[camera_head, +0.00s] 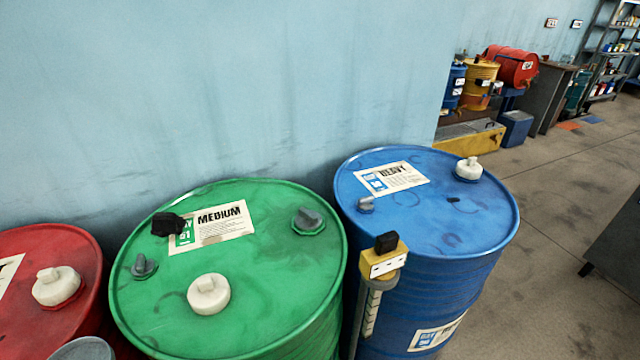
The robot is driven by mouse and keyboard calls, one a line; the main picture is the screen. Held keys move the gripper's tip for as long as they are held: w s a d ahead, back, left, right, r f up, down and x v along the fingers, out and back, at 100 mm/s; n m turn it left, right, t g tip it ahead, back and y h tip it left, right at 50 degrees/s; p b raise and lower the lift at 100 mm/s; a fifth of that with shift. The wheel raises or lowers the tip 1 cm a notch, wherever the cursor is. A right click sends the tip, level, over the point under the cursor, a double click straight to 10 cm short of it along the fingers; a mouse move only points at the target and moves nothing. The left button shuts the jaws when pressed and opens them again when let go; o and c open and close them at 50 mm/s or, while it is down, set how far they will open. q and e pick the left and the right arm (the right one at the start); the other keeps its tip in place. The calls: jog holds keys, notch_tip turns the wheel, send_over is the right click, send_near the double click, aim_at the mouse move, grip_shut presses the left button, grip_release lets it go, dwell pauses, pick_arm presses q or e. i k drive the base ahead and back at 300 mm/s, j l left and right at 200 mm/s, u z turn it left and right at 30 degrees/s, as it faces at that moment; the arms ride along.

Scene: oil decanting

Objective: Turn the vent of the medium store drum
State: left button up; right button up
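The green drum (265,270) labelled MEDIUM stands upright against the wall, left of centre. Its top carries a small grey knob fitting (144,266) near the left rim and a larger grey plug (307,221) near the right rim. A white cap (208,294) sits near the front of the top. The small grey fitting looks like the vent, but I cannot tell how far it is turned. A black lump (168,224) lies by the MEDIUM label (222,230). Neither of my grippers is in view.
A blue HEAVY drum (440,225) stands close on the right, a red drum (60,250) on the left. A yellow-headed tool with a black top (383,262) stands upright in front of the blue drum. A grey round rim (82,348) shows at bottom left.

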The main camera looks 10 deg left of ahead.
aim_at(140, 268)
jog(key=u, duration=1.15)
